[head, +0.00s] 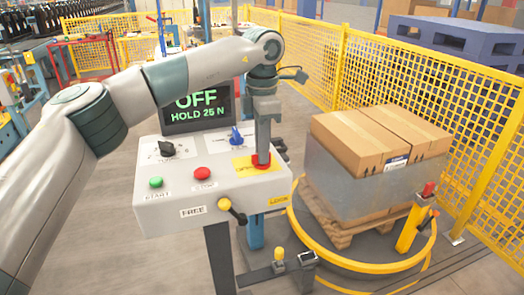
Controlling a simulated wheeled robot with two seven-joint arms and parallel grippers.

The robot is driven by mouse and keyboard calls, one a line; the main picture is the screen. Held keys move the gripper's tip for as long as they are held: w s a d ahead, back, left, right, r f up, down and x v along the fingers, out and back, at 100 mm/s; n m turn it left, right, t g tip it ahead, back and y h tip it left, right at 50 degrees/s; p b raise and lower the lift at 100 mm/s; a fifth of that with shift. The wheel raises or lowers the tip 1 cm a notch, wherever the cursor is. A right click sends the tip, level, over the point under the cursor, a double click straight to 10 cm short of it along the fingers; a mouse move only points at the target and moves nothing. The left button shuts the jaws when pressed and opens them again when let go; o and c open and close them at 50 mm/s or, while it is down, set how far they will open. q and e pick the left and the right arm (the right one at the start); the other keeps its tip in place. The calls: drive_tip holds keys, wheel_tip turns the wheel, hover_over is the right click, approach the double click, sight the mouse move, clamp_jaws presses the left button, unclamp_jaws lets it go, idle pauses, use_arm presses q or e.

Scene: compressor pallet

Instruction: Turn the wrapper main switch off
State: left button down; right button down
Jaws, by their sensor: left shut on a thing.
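The main switch (261,162) is a red handle on a yellow plate at the right of the light grey control panel (190,222). My left arm reaches over the panel from the left, and its gripper (262,152) points down onto the red handle and is shut on it. The gripper covers much of the handle, so its exact turn angle is hard to tell. The screen (197,108) behind my arm reads "OFF" and "HOLD 25 N" in green; its top is hidden. My right gripper is not in view.
The panel also has a black knob (167,149), a blue switch (236,137), a green button (156,183), a red button (202,174) and a yellow-tipped lever (225,204). Wrapped boxes (380,138) stand on a pallet at right, before yellow mesh fencing (388,80).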

use_arm(q)
drive_tip(key=shift+n, duration=0.5)
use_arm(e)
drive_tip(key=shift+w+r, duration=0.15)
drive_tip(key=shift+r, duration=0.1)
use_arm(q)
drive_tip(key=c, duration=1.8)
unclamp_jaws()
drive_tip(key=shift+r, duration=0.15)
